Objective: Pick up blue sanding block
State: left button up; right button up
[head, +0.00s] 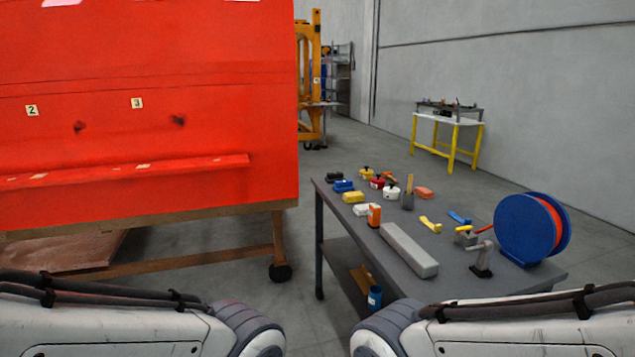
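A small blue block (343,187), which looks like the blue sanding block, lies near the left edge of the grey table (456,285), toward its far end. It sits just in front of a small black item (334,176) and behind a yellow block (353,197). It is small in the picture, so its details are unclear. Parts of my two arms show at the bottom left and bottom right, well short of the block. Neither gripper shows.
The table also holds a white block (361,210), an orange item (374,215), a long grey bar (409,250) and a blue reel (524,229). A large red panel (150,100) on a wheeled frame fills the left. Floor (300,240) is open between panel and table.

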aim_at(343, 185)
jog(key=u, duration=0.7)
jog(key=i, duration=1.6)
jog(key=u, duration=0.3)
jog(key=i, duration=1.3)
jog(key=z, duration=1.35)
jog(key=i, duration=0.9)
jog(key=z, duration=0.9)
jog(key=i, duration=0.6)
